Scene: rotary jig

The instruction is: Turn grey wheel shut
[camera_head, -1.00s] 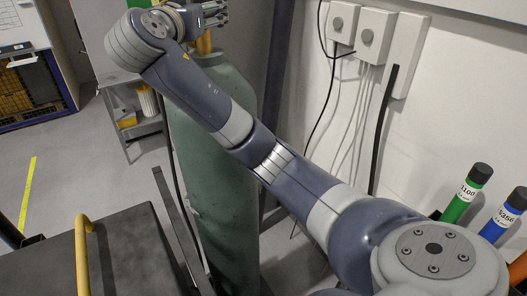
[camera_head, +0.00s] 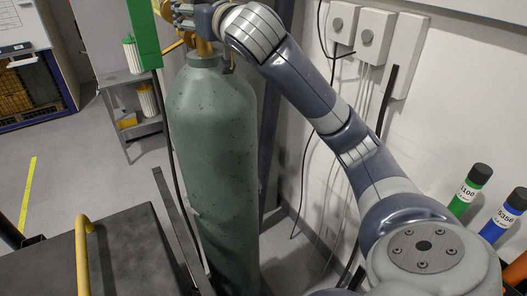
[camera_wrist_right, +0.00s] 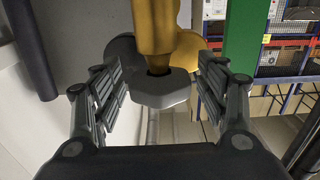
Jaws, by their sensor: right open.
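The grey wheel (camera_wrist_right: 162,90) is a small faceted knob at the end of a brass valve (camera_wrist_right: 157,25) in the right wrist view. My right gripper (camera_wrist_right: 155,78) is open, with one finger on each side of the wheel. Gaps show between the fingers and the wheel, so they look apart from it. In the head view my right gripper (camera_head: 184,14) is at the top edge, by the brass valve (camera_head: 203,47) on top of the green gas cylinder (camera_head: 212,150). The wheel cannot be made out there. My left gripper is not in view.
A green panel (camera_head: 143,35) stands left of the valve. A dark cart top with a yellow handle (camera_head: 83,255) is at lower left. A grey shelf (camera_head: 138,78) stands behind. White wall boxes (camera_head: 374,35) and cables are at right, near my arm.

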